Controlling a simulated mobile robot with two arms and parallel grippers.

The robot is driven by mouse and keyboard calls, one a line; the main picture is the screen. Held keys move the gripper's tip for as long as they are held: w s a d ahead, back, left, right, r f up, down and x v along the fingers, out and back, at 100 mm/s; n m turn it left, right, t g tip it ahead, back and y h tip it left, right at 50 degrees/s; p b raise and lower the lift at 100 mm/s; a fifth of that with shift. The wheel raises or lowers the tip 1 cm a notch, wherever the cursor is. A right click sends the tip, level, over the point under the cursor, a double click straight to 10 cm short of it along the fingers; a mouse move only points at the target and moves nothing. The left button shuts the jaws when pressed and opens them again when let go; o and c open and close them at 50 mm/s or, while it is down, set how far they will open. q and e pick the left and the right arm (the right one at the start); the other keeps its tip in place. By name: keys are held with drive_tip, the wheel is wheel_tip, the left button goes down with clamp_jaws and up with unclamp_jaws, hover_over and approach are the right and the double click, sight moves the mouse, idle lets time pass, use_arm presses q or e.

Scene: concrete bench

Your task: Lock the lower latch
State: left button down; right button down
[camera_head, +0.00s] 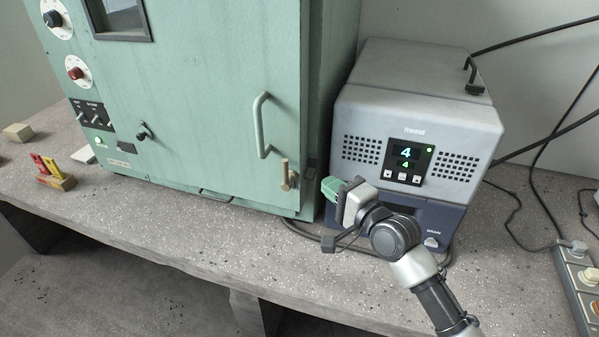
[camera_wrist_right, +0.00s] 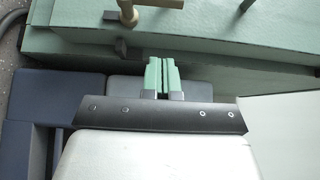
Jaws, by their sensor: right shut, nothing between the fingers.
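The green cabinet (camera_head: 205,110) has a closed door. Low on the door's right edge is a small brass-coloured latch (camera_head: 287,176), which stands roughly upright in the head view. In the right wrist view the latch (camera_wrist_right: 129,13) shows at the top edge and is partly cut off. My right gripper (camera_head: 331,188) is to the right of the latch, in front of the gap between cabinet and grey device. Its green fingertips (camera_wrist_right: 161,74) are together, hold nothing and are apart from the latch. My left gripper is in neither view.
A grey device (camera_head: 418,115) with a lit display stands close behind my right gripper. A long door handle (camera_head: 261,125) sits above and left of the latch. Cables and a power strip (camera_head: 578,280) lie at right. The bench front (camera_head: 190,235) is clear.

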drive_tip(key=w+a+p, duration=0.1)
drive_tip(key=w+a, duration=0.3)
drive_tip(key=a, duration=0.2)
drive_tip(key=shift+a, duration=0.4)
drive_tip(key=shift+p, duration=0.4)
